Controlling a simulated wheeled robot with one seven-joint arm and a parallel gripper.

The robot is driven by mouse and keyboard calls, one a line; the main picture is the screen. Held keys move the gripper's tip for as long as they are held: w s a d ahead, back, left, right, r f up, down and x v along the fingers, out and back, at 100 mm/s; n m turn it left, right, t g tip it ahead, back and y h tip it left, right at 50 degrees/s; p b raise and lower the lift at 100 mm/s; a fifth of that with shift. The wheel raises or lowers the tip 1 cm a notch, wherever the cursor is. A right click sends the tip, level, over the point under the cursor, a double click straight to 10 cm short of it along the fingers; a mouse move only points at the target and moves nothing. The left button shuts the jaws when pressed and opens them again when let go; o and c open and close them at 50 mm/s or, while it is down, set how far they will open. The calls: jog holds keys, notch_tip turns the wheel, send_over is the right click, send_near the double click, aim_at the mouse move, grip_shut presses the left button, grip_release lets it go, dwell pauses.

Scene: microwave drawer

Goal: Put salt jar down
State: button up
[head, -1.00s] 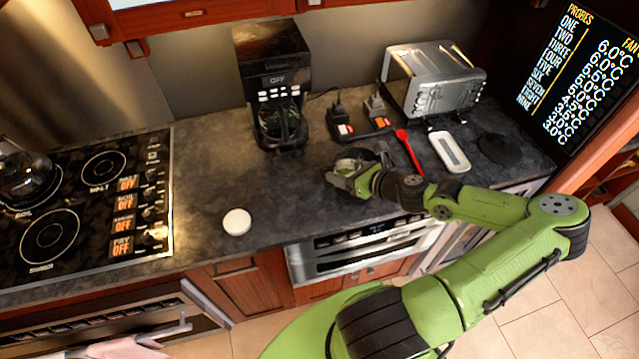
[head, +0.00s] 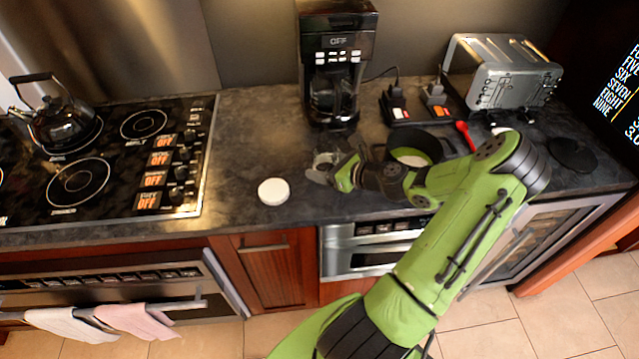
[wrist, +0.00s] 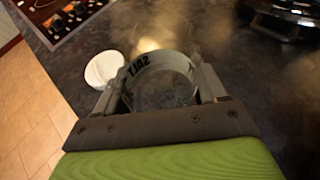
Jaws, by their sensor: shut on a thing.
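The salt jar (wrist: 162,82) is a clear round open jar with dark "SALT" lettering. In the wrist view it sits between the fingers of my gripper (wrist: 165,95), which is shut on it. In the head view the jar (head: 324,160) and my gripper (head: 330,172) are over the counter in front of the coffee maker. I cannot tell whether the jar's base touches the counter. A white round lid (head: 273,191) lies on the counter left of the jar; it also shows in the wrist view (wrist: 104,69).
A dark bowl (head: 432,143) with pale contents stands behind my arm, partly hidden. The coffee maker (head: 337,60) is behind the jar, the stove (head: 110,160) to the left, the toaster (head: 500,72) at back right. The counter (head: 245,140) around the lid is clear.

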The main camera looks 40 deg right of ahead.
jog(key=shift+f+b, duration=0.3)
jog(key=shift+f, duration=1.7)
jog(key=shift+a+f, duration=0.1)
jog(key=shift+f, duration=0.05)
jog(key=o, duration=1.1)
jog(key=shift+c, duration=0.2)
jog(key=shift+r, duration=0.25)
jog(key=p+v, duration=0.1)
jog(key=v, duration=1.1)
